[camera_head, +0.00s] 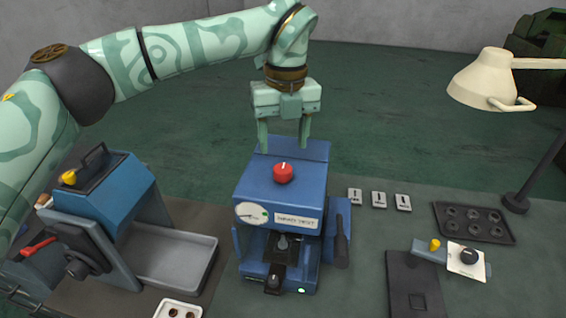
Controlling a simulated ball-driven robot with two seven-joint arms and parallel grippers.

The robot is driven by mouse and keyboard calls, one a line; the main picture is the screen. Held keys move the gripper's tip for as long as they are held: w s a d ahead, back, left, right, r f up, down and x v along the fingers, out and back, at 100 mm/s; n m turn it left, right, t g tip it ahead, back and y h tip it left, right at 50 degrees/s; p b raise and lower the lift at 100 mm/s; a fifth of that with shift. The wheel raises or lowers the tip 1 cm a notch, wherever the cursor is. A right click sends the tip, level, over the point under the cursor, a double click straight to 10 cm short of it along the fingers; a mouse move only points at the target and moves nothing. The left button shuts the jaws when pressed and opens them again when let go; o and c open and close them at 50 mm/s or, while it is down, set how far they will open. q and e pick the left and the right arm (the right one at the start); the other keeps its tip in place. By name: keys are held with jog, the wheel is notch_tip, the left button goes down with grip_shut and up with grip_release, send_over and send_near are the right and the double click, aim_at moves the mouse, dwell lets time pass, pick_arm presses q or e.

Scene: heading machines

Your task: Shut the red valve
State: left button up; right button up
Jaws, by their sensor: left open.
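A round red knob (283,173) with a pale pointer mark sits on top of the blue machine (256,189) in the middle of the view. It is the red valve, as far as I can tell. The pointer mark faces roughly away from me. My left gripper (284,146) points down with its two fingers apart and nothing between them. Its fingertips show just beyond and above the knob, apart from it. How high they are over the machine top is hard to tell. My right gripper is not in view.
A second blue machine (118,190) with a red lever (38,246) and grey tray (170,258) stands at left. Three small switch plates (379,199) lie right of the middle machine.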

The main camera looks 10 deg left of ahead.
aim_at(283, 168)
pick_arm(q)
notch_tip(283, 168, down, 6)
jog(key=shift+f, duration=0.1)
jog(key=shift+s, duration=0.1)
jog(key=c, duration=1)
